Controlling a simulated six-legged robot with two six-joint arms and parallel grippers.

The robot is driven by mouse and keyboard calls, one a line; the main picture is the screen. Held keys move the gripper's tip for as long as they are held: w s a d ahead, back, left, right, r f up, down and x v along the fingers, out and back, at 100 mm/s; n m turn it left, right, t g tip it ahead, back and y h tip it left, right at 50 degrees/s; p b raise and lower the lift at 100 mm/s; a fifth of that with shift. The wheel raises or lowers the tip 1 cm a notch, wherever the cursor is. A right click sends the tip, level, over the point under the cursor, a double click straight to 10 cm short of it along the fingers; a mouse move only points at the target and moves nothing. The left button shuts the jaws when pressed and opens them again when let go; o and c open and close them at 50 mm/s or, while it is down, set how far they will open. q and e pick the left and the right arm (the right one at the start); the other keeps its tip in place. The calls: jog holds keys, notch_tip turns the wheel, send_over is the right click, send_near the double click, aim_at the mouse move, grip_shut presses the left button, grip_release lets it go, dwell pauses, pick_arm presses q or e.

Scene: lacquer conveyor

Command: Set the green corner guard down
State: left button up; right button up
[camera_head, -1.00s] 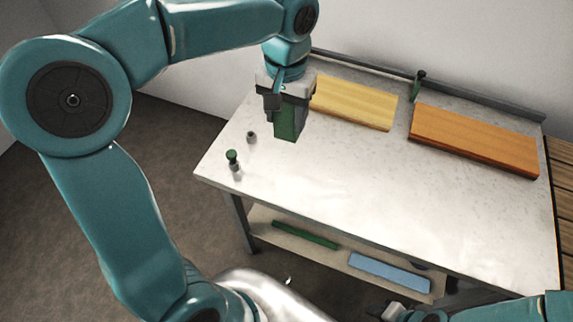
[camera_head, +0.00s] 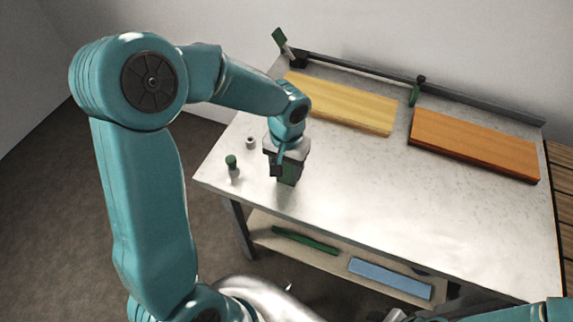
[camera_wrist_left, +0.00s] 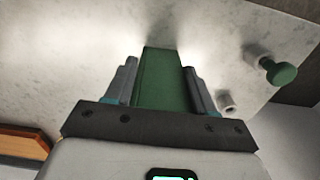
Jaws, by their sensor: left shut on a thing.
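My left gripper (camera_head: 287,177) is shut on the green corner guard (camera_head: 290,172), over the left front part of the grey-white table (camera_head: 400,210). In the left wrist view the guard (camera_wrist_left: 163,80) stands between the two fingers (camera_wrist_left: 160,85). I cannot tell whether its lower end touches the table. Of my right arm, only a part shows at the lower right edge; its gripper cannot be made out.
A green-topped knob (camera_head: 231,161) and a small grey cylinder (camera_head: 250,142) stand left of the gripper. A yellow board (camera_head: 345,103) and an orange board (camera_head: 473,144) lie at the back. The table's middle and front are clear.

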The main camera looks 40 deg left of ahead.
pick_arm(q)
jog(key=shift+s, duration=0.1)
jog(key=o, duration=1)
jog(key=shift+f, duration=0.1)
jog(key=shift+o, duration=0.2)
notch_tip(320, 180, up, 12)
jog(key=shift+r, duration=0.2)
